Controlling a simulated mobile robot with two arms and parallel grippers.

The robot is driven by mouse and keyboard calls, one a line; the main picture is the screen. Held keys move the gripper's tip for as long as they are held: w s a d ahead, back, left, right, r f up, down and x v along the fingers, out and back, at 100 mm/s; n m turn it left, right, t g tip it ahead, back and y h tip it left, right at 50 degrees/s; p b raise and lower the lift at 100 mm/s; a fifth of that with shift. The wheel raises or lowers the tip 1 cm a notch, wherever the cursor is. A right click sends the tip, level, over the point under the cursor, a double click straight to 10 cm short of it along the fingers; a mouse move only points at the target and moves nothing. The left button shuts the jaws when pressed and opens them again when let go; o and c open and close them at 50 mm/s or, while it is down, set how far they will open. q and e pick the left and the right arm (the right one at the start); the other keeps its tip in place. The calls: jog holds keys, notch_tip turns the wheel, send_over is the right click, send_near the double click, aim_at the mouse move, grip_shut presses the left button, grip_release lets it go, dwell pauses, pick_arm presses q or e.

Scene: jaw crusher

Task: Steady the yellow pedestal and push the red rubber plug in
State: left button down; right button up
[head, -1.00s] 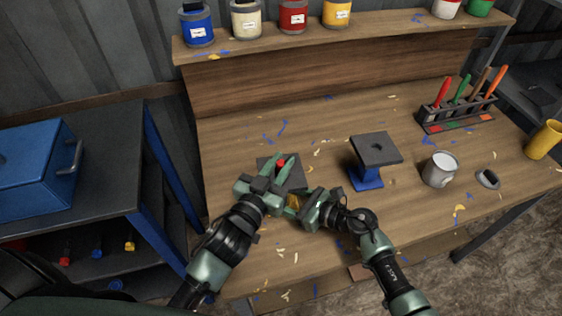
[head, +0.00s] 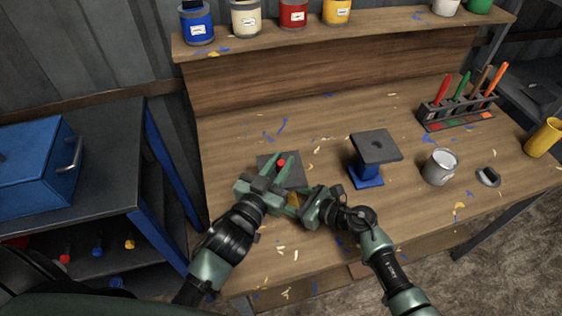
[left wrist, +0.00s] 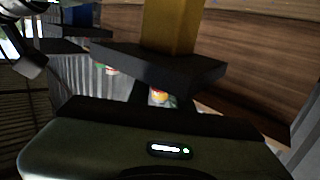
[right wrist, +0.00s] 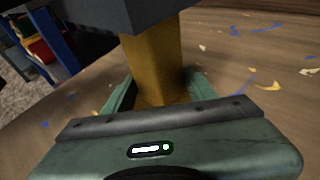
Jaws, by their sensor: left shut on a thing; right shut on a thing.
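The yellow pedestal (head: 293,200) has a dark square top plate (head: 296,174) and stands near the table's front left. Its yellow post also shows in the right wrist view (right wrist: 155,65). My right gripper (head: 303,204) is shut on this post, below the plate. The red rubber plug (head: 281,162) shows as a small red spot over the plate. My left gripper (head: 278,168) is shut on the plug at the plate. The plug's lower part is hidden, so I cannot tell how deep it sits. The left wrist view shows the plate's edge (left wrist: 160,68) and yellow post (left wrist: 170,25).
A blue pedestal with a dark plate (head: 376,148) stands to the right. Beyond it are a grey can (head: 439,167), a small dark object (head: 487,177), a tool rack (head: 458,115) and a yellow cup (head: 543,138). Paint cans line the back shelf (head: 345,24).

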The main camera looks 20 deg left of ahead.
pick_arm(q)
jog(key=shift+f, duration=0.3)
dwell(0.5)
jog(key=c, duration=1.2)
grip_release()
jog(key=s, duration=0.4)
jog(key=s+a, duration=0.1)
jog(key=s, duration=0.3)
jog(key=s+a, duration=0.1)
jog(key=s, duration=0.2)
jog(key=shift+s+r, duration=0.3)
jog(key=shift+s, duration=0.1)
pick_arm(e)
jog(key=o, duration=1.1)
jog(key=shift+c, duration=0.2)
pick_arm(q)
jog(key=shift+d, duration=0.1)
